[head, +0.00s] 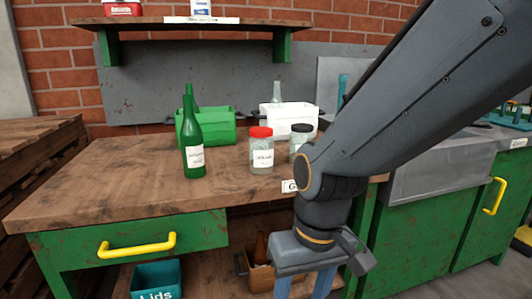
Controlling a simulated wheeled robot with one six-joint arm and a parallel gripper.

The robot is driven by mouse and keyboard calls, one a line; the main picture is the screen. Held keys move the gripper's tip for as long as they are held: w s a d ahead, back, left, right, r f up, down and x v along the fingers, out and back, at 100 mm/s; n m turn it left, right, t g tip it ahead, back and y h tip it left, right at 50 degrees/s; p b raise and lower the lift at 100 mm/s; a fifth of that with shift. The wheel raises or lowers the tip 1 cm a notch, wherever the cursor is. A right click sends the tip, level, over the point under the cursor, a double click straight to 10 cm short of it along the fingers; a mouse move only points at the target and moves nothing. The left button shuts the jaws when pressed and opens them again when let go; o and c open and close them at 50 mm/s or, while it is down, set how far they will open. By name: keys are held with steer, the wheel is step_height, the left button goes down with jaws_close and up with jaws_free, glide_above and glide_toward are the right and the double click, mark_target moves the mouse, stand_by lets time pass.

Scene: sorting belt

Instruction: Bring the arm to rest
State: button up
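My arm reaches in from the upper right across the picture and bends down at the front of the wooden workbench (110,192). My gripper (303,290) hangs below the bench top's front edge, pointing down. Its blue fingers are cut off by the bottom edge of the picture, so their tips and anything between them are hidden.
On the bench stand a green bottle (193,145), a red-lidded jar (262,152), a dark-lidded jar (300,136), a green crate (222,126) and a white crate (295,117). Below are a teal bin (157,277) and a brown crate (262,281). A metal sink (440,170) stands right.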

steer(key=s+d+r+m+h+p, duration=0.1)
steer(key=s+d+r+m+p, duration=0.1)
steer(key=d+r+p, duration=1.1)
steer(key=shift+d+r+m+p, duration=0.2)
steer(key=shift+r+m+p, duration=0.85)
steer(key=shift+p, duration=2.1)
